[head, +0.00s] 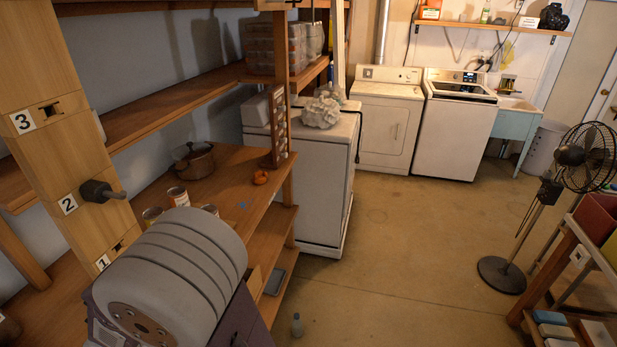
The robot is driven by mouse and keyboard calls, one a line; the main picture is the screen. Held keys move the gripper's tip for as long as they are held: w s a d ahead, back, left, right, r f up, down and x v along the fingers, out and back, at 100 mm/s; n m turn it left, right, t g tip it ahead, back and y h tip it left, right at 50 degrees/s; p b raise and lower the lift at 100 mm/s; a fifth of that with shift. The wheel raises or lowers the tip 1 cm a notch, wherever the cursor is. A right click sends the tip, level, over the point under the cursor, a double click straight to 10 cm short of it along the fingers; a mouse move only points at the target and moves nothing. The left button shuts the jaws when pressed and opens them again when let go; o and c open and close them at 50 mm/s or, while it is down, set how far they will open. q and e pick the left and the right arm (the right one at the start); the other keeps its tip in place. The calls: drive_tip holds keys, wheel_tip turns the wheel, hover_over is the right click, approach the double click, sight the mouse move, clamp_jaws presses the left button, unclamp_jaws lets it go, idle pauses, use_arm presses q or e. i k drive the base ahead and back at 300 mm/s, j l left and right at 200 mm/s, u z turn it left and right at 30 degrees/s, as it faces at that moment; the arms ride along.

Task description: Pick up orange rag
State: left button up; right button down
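No clear orange rag shows. A small orange item (261,177) lies on the wooden shelf near its right end; it is too small to tell whether it is cloth. Another orange-red item (430,12) stands on the high wall shelf, also too small to make out. The light blue utility sink (514,124) stands in the far right corner, right of the washer, and its basin is hard to see into from here. Neither of my grippers is in view.
A white dryer (386,125) and washer (456,130) stand at the back wall. A black fan (586,158) stands at the right beside a wooden rack (570,240). A bottle (296,325) is on the floor near the shelving. The middle floor (420,250) is clear.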

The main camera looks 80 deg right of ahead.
sight(260, 177)
drive_tip(key=z, duration=2.2)
